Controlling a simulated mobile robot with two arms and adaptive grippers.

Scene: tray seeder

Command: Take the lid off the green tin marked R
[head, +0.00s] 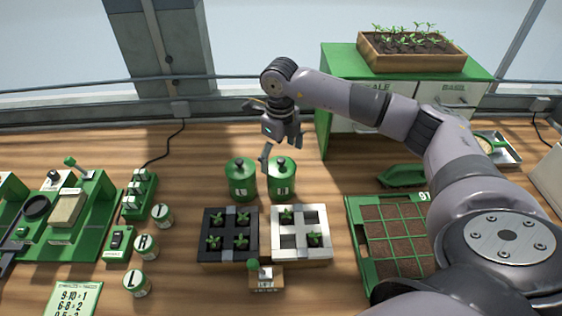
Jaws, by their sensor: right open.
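Two green tins stand side by side near the middle of the table, a left tin (241,184) and a right tin (282,184). Each has a pale mark on its front, too small for me to read surely as R. Both have their green lids on, the left lid (240,165) and the right lid (281,163), each with a knob on top. My right gripper (281,155) is open and empty, pointing down above and behind the tins, closer to the right one. I cannot tell whether a finger touches that lid. My left gripper is not in view.
A black pot tray (229,260) and a white pot tray (301,261) with seedlings stand in front of the tins. A green seed tray (362,271) is to the right, several small jars to the left. A green cabinet (340,60) stands behind.

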